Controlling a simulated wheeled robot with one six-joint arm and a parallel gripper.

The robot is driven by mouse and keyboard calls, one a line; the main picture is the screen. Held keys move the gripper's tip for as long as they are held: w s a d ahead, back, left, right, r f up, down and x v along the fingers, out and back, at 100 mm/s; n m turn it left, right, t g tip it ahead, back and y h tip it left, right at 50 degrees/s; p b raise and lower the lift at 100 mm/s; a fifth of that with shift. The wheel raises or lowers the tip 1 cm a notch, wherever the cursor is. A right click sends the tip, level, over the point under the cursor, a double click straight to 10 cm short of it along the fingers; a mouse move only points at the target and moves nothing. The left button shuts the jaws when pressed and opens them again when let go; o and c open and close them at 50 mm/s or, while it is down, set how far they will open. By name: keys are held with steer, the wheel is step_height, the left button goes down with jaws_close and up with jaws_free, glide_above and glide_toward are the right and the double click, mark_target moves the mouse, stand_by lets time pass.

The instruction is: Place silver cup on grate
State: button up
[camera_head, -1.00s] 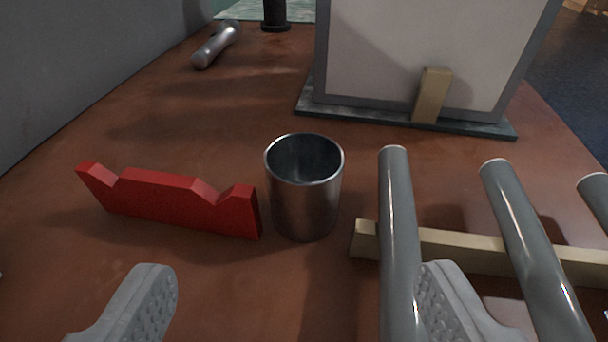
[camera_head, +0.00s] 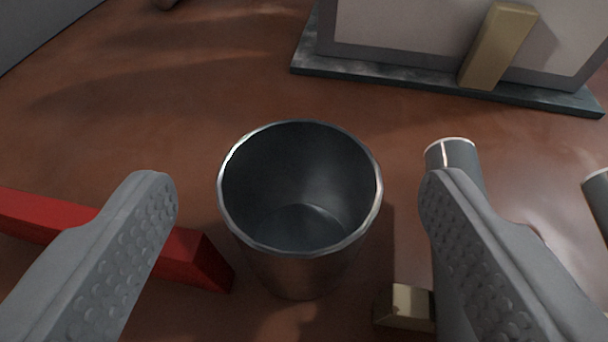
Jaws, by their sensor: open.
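The silver cup (camera_head: 300,275) stands upright and empty on the brown surface, in the middle of the view. My gripper (camera_head: 298,195) is open, with one finger on each side of the cup and clear space between each finger and its wall. The grate is at the lower right: a grey tube end (camera_head: 456,155) and a pale wooden crosspiece (camera_head: 405,306) show, partly hidden behind my right finger. A second tube (camera_head: 598,192) is cut off at the right edge.
A red notched block (camera_head: 195,262) lies close to the left of the cup, partly behind my left finger. A pale panel on a dark base (camera_head: 400,80) stands behind, with a wooden wedge (camera_head: 497,48) against it. The surface between cup and panel is clear.

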steer(key=shift+w+f, duration=0.2)
steer(key=shift+w, duration=0.25)
steer(key=c, duration=1.2)
steer(key=shift+o, duration=0.2)
steer(key=shift+r, duration=0.1)
